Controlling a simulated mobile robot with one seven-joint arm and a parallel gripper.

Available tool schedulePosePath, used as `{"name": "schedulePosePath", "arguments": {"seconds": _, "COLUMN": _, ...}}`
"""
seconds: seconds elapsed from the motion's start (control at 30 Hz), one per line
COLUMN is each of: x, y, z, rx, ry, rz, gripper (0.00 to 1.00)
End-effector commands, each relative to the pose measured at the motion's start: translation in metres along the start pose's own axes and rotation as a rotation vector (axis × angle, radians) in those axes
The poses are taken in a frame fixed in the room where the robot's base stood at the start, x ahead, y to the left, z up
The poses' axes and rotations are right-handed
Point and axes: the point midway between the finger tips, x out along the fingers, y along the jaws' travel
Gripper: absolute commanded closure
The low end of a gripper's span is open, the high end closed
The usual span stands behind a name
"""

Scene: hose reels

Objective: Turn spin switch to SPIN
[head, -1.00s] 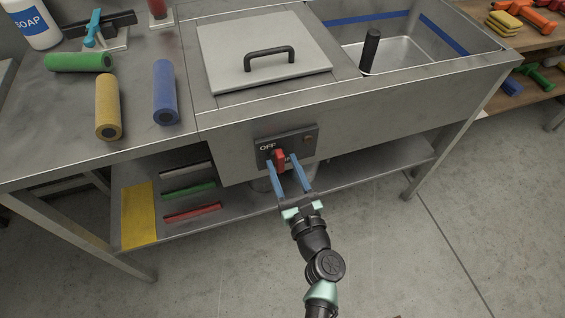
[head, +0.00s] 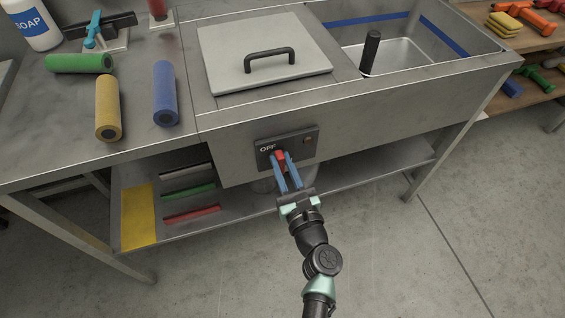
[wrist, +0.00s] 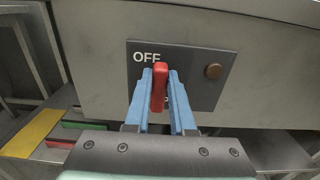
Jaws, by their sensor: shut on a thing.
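The spin switch is a red lever (wrist: 160,86) on a dark panel (wrist: 205,88) fixed to the front of the metal sink unit. The word OFF stands at the panel's upper left, and the lever's upper end is beside it. Other lettering below is mostly hidden by my fingers. A round brown button or lamp is at the panel's right. My gripper (head: 283,160) has its two blue fingers closed on the red lever (head: 280,156), one on each side. The lever looks nearly upright in the wrist view.
Above the panel are a grey lid (head: 262,52) with a black handle and an open basin (head: 405,58) with a black upright handle. Rollers, including a blue one (head: 165,92), lie on the left counter. A lower shelf (head: 350,165) runs behind my gripper. The floor in front is clear.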

Motion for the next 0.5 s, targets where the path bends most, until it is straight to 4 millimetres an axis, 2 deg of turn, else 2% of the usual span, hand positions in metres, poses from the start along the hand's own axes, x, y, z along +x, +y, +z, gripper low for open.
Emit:
{"name": "schedulePosePath", "arguments": {"seconds": 0.27, "x": -0.0002, "y": 0.0012, "z": -0.0016, "rx": -0.053, "ry": -0.001, "rz": 0.000, "gripper": 1.00}}
{"name": "schedulePosePath", "arguments": {"seconds": 0.5, "x": -0.0002, "y": 0.0046, "z": -0.0035, "rx": -0.210, "ry": -0.002, "rz": 0.001, "gripper": 1.00}}
